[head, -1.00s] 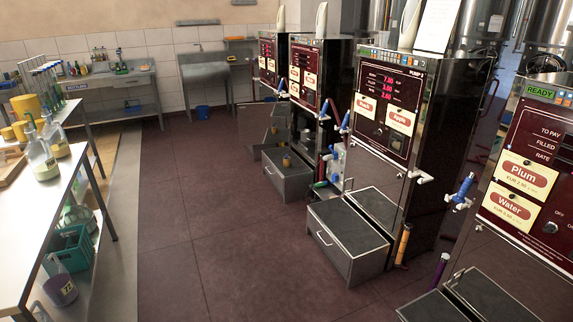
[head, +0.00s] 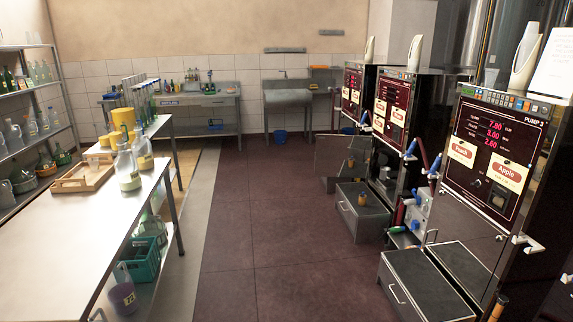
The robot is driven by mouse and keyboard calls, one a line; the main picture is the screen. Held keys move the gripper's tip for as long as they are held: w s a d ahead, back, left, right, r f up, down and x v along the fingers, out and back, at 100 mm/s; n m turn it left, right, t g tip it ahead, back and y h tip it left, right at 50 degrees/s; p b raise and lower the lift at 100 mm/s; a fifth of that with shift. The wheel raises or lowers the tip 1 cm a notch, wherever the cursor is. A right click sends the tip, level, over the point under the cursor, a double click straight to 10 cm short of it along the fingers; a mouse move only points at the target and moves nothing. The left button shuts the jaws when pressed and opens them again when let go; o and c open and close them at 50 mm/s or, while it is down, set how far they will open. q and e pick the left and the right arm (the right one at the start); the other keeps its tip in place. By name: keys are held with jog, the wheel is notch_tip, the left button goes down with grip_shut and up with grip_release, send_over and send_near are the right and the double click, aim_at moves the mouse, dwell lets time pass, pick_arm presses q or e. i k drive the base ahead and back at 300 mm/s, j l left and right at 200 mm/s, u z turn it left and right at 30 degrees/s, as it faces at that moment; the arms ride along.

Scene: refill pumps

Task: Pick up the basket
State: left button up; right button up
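A teal crate (head: 140,262), basket-like, stands on the lower shelf under the white table on the left. A dark round container (head: 46,170) that may be a basket sits low on the left shelving rack, with a bottle by it. A similar round container (head: 24,186) is beside it, partly cut by the rack. I cannot tell which of these is the basket. Neither of my grippers shows in the head view.
A purple-filled jug (head: 123,297) stands below. The dark red floor (head: 270,220) between is clear.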

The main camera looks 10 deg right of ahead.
aim_at(363, 198)
jog(key=i+j, duration=0.1)
jog(key=i, duration=3.25)
jog(key=i+z, duration=0.8)
jog(key=i+j+z, duration=0.25)
jog(key=z, duration=0.15)
jog(key=i+j+z, duration=0.4)
jog(key=k+l, duration=0.1)
